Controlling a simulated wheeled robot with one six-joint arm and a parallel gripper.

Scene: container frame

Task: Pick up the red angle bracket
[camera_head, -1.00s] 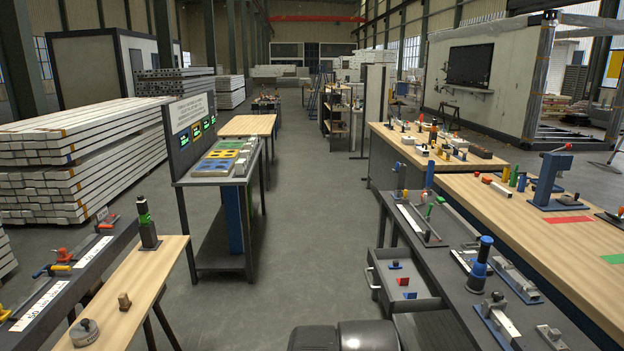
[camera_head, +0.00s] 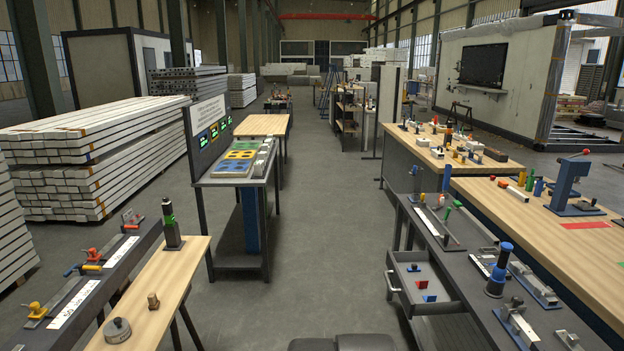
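A small red piece (camera_head: 421,285) lies in the open drawer (camera_head: 394,284) of the dark workbench on the right. It may be the red angle bracket, but it is too small for me to tell its exact shape. A blue piece (camera_head: 429,298) with a little red beside it lies just in front of it. Another small blue part (camera_head: 413,268) lies farther back in the drawer. My gripper is not in view.
The dark workbench (camera_head: 480,305) carries clamps and a blue upright tool (camera_head: 498,272). A wooden table (camera_head: 540,215) stands behind it. On the left are a narrow wooden bench (camera_head: 150,290) and a dark bench. The grey floor aisle (camera_head: 320,240) between is clear.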

